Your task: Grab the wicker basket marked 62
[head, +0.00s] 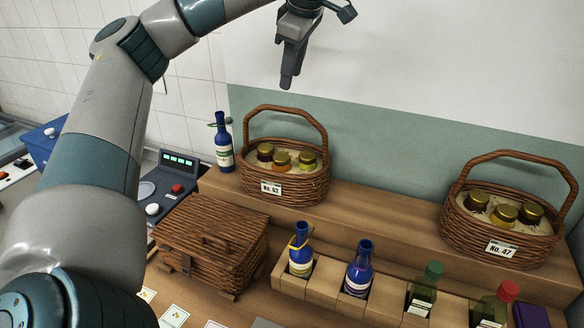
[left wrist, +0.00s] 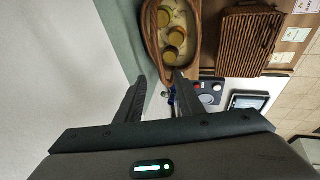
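The wicker basket marked No. 62 (head: 285,187) stands upright on the raised wooden shelf, left of centre in the head view. It has an arched handle and holds several gold-lidded jars. My left gripper (head: 289,83) is above the handle, apart from it, and looks empty. In the left wrist view my left gripper (left wrist: 161,78) has its two fingers spread apart. The basket (left wrist: 150,47) shows there beyond the fingertips, with its jars seen from above. My right gripper is in neither view.
A second basket marked No. 47 (head: 484,242) stands at the right on the shelf. A blue bottle (head: 223,148) stands close left of basket 62. A lidded wicker hamper (head: 205,248) and a bottle rack (head: 323,283) are in front. A control box (head: 170,180) is at left.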

